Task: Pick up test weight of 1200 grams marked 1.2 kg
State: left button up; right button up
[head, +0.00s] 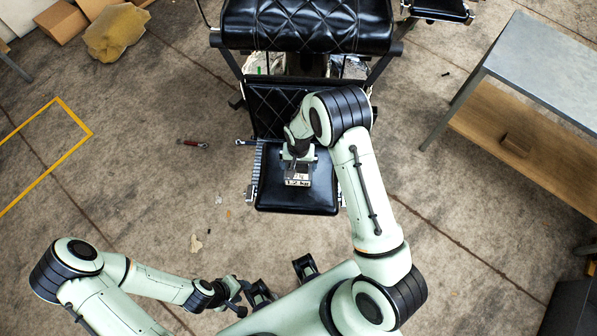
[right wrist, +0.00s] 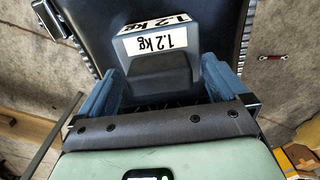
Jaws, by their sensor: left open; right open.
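The test weight (head: 297,180) is a grey block with white labels reading 1.2 kg. It rests on the black padded footrest (head: 300,200) of the barber chair. In the right wrist view the weight (right wrist: 160,62) sits upper middle, its labels upside down. My right gripper (head: 298,168) is over the weight; in the wrist view its two blue-grey fingers (right wrist: 158,88) are open, one on each side of the weight's near part. I cannot tell whether they touch it. My left gripper (head: 238,296) is open and empty at the lower left, far from the weight.
The barber chair seat (head: 305,25) stands above the footrest at the back. A red-handled tool (head: 192,143) lies on the floor to the left, and a metal-topped table (head: 545,70) stands at the right. The floor left of the footrest is mostly clear.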

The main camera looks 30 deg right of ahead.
jog(key=shift+f, duration=0.45)
jog(key=shift+c, duration=0.3)
grip_shut()
jog(key=shift+r, duration=0.1)
